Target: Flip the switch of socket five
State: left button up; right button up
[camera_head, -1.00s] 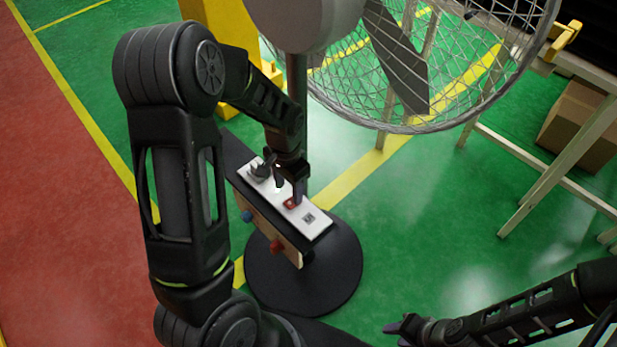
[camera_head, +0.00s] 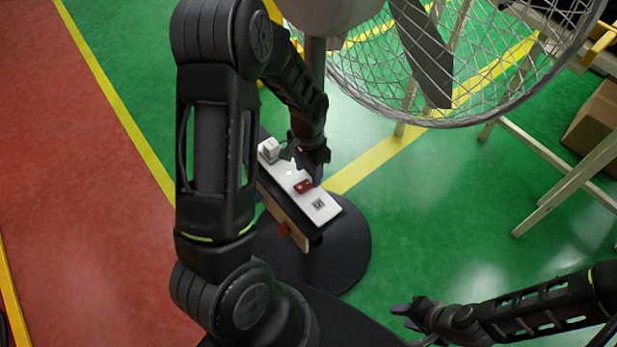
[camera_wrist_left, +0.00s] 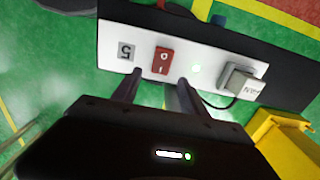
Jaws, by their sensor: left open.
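The white socket panel (camera_head: 330,205) sits on a dark-edged board in front of the fan's pole. A small light (camera_wrist_left: 196,69) and a plugged-in grey plug (camera_wrist_left: 241,84) lie further along the panel. My left gripper (camera_wrist_left: 162,84) is open, its two fingers at the panel's near edge, either side of the switch's line; contact cannot be told. My right gripper (camera_head: 405,317) is at the lower right, away from the panel.
A caged fan (camera_head: 455,60) stands over the panel, its round dark base (camera_head: 345,260) on the green floor. A yellow block (camera_wrist_left: 285,150) is near the plug. A pale table frame (camera_head: 570,180) and cardboard box (camera_head: 597,120) stand at right.

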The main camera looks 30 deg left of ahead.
aim_at(308, 183)
pick_arm(q)
jog(key=shift+f, duration=1.95)
grip_shut()
